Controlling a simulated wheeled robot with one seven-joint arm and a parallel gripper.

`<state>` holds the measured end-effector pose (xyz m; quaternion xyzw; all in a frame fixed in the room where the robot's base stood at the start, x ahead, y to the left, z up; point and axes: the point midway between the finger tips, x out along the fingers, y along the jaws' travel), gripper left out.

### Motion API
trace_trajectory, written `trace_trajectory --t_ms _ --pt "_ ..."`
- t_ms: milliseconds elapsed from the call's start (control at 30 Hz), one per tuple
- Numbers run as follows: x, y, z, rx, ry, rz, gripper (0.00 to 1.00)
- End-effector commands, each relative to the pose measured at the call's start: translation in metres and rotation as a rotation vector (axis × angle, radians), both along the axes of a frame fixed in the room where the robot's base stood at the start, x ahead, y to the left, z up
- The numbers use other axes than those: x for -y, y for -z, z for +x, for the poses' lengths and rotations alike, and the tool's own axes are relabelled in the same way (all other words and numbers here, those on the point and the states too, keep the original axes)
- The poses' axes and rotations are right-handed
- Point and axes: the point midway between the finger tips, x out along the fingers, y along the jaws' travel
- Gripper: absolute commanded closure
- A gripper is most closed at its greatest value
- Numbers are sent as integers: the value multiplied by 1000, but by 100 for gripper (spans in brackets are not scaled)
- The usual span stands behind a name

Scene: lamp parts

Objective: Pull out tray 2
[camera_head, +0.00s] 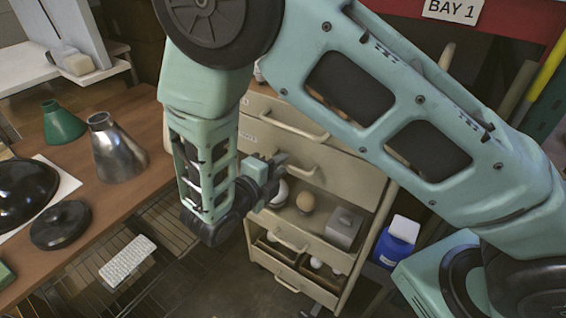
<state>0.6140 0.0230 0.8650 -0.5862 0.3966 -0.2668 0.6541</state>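A beige cabinet (376,222) with stacked trays stands at the centre, partly hidden behind my arm. An upper tray front has a bar handle (292,122), and a second bar handle (293,165) sits below it. Small labels on the fronts are too small to read, so I cannot tell which is tray 2. Lower compartments have handles too, one at the bottom (287,286). My gripper (280,166) is in front of the cabinet, close to the left end of the second handle. Whether it touches the handle or is open is not clear.
White and tan round bulbs (305,202) and a grey box (343,227) show within the cabinet. A wooden table (140,140) at left holds a green cone (62,123), a metal shade (115,150) and a black dome (28,190). A blue container (395,245) stands right of the cabinet.

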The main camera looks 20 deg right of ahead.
Motion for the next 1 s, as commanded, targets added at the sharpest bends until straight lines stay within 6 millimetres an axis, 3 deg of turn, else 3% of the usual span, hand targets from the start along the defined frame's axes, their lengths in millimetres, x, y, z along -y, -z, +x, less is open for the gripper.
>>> trace_trajectory --t_ms 200,500,533,600,633,1000 --pt "15 4 10 -1 -1 0 75" --pt "17 5 11 -1 -1 0 75" --pt "17 5 11 -1 -1 0 77" --pt "17 5 11 -1 -1 0 97" --pt "17 5 11 0 -1 0 100" --pt "7 3 5 -1 -2 1 100"
